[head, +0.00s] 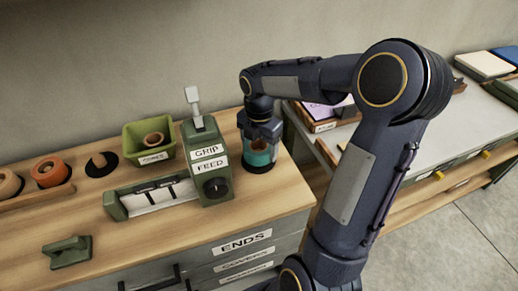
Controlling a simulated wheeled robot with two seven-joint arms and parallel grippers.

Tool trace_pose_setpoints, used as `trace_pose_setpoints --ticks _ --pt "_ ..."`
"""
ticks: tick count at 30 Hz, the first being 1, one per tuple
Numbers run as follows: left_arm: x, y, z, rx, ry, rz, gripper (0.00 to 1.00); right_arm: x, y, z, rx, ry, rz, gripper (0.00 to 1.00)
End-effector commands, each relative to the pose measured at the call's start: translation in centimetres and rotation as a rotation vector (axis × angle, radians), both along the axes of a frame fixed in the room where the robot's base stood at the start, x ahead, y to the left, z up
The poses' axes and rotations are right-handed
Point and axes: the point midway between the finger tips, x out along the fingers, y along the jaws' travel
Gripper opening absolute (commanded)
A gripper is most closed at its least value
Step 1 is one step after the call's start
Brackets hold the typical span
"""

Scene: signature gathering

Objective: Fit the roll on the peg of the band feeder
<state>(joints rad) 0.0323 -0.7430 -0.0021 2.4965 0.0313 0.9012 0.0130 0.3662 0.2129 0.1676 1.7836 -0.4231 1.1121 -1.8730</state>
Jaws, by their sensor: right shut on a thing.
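The green band feeder (205,165) stands on the wooden bench top, with GRIP and FEED labels, a dark knob on its front and a pale lever up on top. My right gripper (261,142) points down just right of the feeder. It is shut on a teal roll (258,158), which is low over or on a dark round base (258,168). The gripper hides the roll's upper part and any peg there, so I cannot tell whether the roll is seated. My left gripper is not in view.
A green bin (129,155) holding a brown ring stands left of the feeder. Orange rolls (48,171) sit in a wooden rack at far left, beside a black disc (101,165). A small green tool (67,252) lies at the front. Labelled drawers (243,243) are below; another table is right.

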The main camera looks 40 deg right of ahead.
Motion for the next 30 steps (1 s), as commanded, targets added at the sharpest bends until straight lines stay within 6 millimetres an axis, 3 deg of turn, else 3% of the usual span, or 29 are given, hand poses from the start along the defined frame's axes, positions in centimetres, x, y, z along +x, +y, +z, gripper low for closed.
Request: trace_pose_setpoints --ticks 3,18,19,23,30 --pt "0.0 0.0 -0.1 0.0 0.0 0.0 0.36 0.0 0.0 -1.2 0.0 0.001 0.0 0.5" --pt "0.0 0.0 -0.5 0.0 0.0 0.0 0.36 0.0 0.0 -2.0 -0.001 -0.001 0.0 0.5" --pt "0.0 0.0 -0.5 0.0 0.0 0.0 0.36 0.0 0.0 -1.9 -0.001 -0.001 0.0 0.77" --pt "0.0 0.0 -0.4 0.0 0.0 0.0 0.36 0.0 0.0 -1.9 -0.001 -0.001 0.0 0.94" --pt "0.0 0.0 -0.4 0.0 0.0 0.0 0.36 0.0 0.0 -1.9 0.0 0.0 0.0 0.96"
